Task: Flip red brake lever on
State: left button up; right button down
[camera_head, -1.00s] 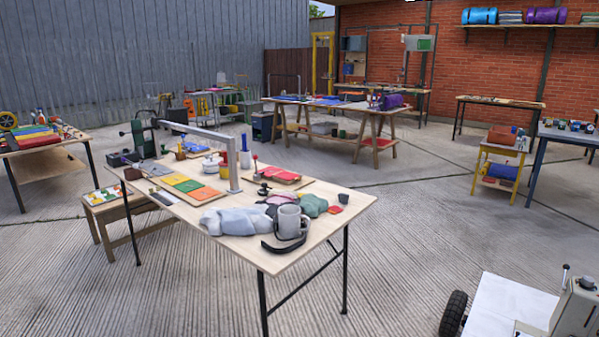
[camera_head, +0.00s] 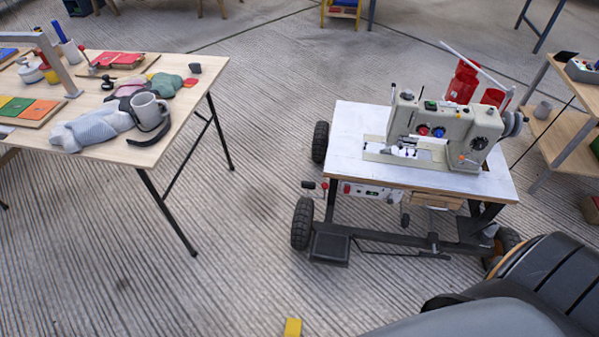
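A sewing machine (camera_head: 440,130) stands on a white-topped wheeled cart (camera_head: 350,125) right of centre. Under the cart's left front edge, small levers stick out to the left. One has a black knob (camera_head: 308,185), and a small reddish part (camera_head: 325,186) is beside it. It is too small to tell whether this is the red brake lever or how it is set. A white control panel (camera_head: 365,191) with red spots is under the tabletop. Neither of my grippers is in view.
A wooden table (camera_head: 190,110) with a mug (camera_head: 147,110) and cloths stands at the left. A black padded seat-like shape (camera_head: 545,285) fills the lower right. A shelf unit (camera_head: 560,125) stands at the right edge. The concrete floor between table and cart is clear.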

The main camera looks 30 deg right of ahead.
aim_at(308, 185)
jog(key=i+j+z, duration=0.1)
jog(key=z, duration=0.35)
jog(key=j+z, duration=0.25)
jog(key=z, duration=0.2)
jog(key=j+z, duration=0.25)
jog(key=z, duration=0.25)
jog(key=j+z, duration=0.1)
jog(key=j, duration=0.35)
jog(key=k+j+z, duration=0.1)
jog(key=j, duration=0.3)
jog(key=k+j, duration=0.15)
jog(key=j, duration=0.3)
jog(key=j+z, duration=0.15)
jog(key=j, duration=0.3)
jog(key=k, duration=0.8)
jog(key=i+j, duration=0.15)
jog(key=i, duration=0.3)
jog(key=i+j+z, duration=0.15)
jog(key=i, duration=0.35)
jog(key=i+j, duration=0.15)
jog(key=i, duration=0.3)
jog(key=i+j+z, duration=0.1)
jog(key=i, duration=0.4)
jog(key=j, duration=0.1)
